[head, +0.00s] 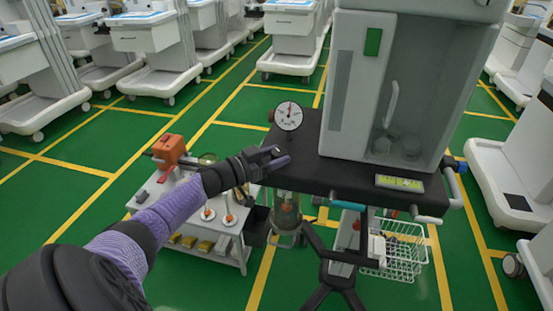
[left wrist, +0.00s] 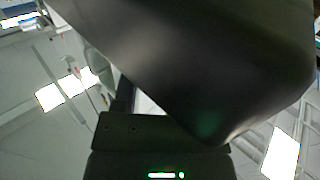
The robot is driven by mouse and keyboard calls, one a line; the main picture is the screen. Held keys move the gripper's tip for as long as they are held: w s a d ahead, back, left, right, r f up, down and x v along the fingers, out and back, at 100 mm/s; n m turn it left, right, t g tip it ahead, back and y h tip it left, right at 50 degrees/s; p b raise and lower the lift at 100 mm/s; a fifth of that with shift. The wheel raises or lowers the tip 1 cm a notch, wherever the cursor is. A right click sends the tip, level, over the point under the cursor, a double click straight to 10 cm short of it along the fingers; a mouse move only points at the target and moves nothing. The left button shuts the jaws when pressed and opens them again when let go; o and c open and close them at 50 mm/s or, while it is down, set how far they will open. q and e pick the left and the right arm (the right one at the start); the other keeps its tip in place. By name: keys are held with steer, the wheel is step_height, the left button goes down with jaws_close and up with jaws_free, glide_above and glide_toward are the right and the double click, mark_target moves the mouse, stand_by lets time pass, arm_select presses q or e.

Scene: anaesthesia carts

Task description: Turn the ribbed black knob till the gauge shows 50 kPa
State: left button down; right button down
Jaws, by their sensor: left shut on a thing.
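The round white gauge (head: 288,115) stands at the left edge of the black shelf, its dial facing me. Its needle looks close to upright, but the numbers are too small to read. My left gripper (head: 272,159) is at the shelf's left front edge, below the gauge, and is shut. The ribbed black knob cannot be made out apart from the dark jaws; it seems to be hidden between them. In the left wrist view a large dark surface fills the upper middle and hides the fingertips. My right gripper is not in view.
The black shelf (head: 335,180) carries a white cabinet (head: 350,90) and a small yellow-green device (head: 399,183). A clear jar (head: 286,212) hangs under its left end. Green floor lies between carts.

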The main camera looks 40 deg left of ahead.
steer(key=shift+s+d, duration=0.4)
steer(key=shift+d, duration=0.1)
